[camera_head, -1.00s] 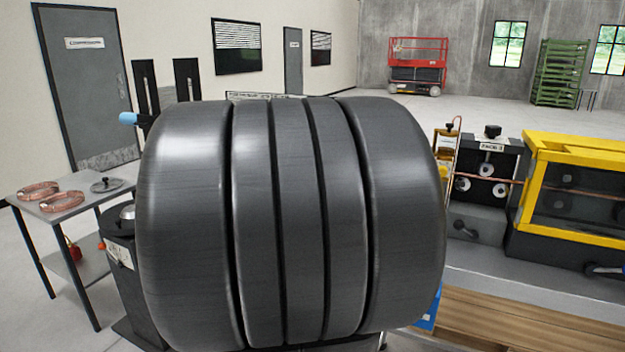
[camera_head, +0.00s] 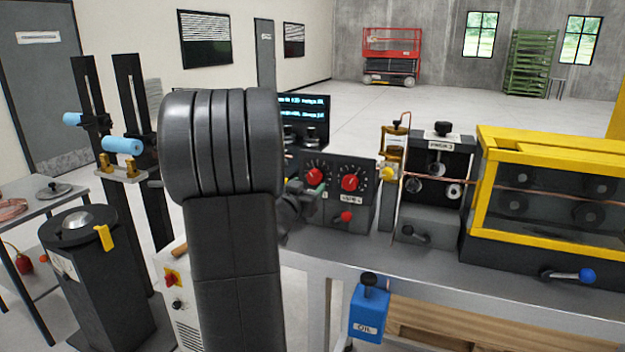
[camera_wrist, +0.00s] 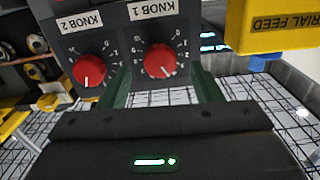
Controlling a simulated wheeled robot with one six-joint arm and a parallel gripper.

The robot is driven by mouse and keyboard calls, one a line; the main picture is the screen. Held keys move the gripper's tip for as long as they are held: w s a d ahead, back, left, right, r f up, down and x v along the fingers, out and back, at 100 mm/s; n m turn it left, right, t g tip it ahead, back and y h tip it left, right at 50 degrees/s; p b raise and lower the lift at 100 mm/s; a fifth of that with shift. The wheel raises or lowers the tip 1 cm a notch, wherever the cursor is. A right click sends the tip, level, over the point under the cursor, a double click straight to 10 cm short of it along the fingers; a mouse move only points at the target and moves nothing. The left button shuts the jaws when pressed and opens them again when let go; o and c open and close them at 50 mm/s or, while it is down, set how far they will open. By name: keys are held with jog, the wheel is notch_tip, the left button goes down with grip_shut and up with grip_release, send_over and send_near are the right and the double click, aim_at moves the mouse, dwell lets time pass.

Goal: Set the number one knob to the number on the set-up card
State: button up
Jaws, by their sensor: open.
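The knob 1 dial (camera_wrist: 160,60) is red, on a grey panel with a label reading KNOB 1, and its white mark points to the lower right in the wrist view. In the head view it is the left red knob (camera_head: 316,176). My gripper (camera_wrist: 161,80) is open, with one green finger on each side of the knob; I cannot tell whether they touch it. It also shows at the panel in the head view (camera_head: 306,192), partly hidden by my arm. The knob 2 dial (camera_wrist: 89,71) is beside it. I cannot make out a set-up card.
A lit text screen (camera_head: 305,106) stands behind the panel. A small red knob (camera_head: 347,216) is below the dials. A yellow MATERIAL FEED part (camera_wrist: 272,25) is close beside knob 1 in the wrist view. A yellow-framed machine (camera_head: 550,200) fills the bench's right side.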

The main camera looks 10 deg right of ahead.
aim_at(313, 180)
jog(key=shift+x, duration=2.25)
jog(key=c, duration=1)
